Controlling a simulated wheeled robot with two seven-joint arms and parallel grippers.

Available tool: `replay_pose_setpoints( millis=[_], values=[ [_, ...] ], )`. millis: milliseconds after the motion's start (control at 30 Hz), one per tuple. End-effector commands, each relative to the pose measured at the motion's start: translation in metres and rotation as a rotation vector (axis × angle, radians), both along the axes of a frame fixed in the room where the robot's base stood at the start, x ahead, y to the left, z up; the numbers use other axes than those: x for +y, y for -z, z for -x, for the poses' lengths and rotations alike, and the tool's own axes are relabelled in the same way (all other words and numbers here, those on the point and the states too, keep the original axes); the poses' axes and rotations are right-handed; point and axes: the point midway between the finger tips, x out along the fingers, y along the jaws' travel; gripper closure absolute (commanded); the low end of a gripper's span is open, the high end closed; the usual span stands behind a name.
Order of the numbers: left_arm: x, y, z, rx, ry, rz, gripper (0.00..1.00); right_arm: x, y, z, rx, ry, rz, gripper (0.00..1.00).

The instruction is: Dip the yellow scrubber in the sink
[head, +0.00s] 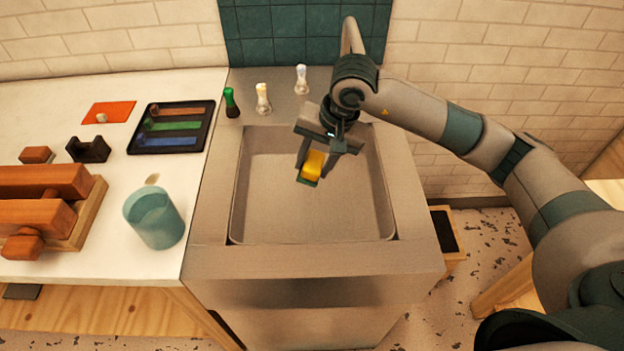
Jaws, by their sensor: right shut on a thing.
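The yellow scrubber (313,165) is a small yellow block with a green underside. My right gripper (317,163) is shut on it, with one finger on each side. The gripper points down and holds the scrubber over the back part of the sink (310,215), a wide grey rectangular basin. How high the scrubber is above the basin floor is hard to tell. My left gripper does not show.
A faucet (351,36) rises behind the sink, partly hidden by my right arm. Several small bottles, one a green bottle (231,102), stand on the back ledge. Left on the white counter (110,240) are a teal cup (154,217), a black tray (171,127) and wooden blocks.

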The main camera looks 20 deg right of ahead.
Motion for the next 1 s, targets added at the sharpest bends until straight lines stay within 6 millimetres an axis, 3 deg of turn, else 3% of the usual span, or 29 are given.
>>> replay_pose_setpoints(
  millis=[600, 1000],
  values=[
    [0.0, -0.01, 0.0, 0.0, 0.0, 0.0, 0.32, 0.0, -0.041, 0.0, -0.002, -0.001, 0.0, 0.81],
    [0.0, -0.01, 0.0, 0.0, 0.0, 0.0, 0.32, 0.0, -0.043, 0.0, -0.001, 0.0, 0.0, 0.81]
  ],
)
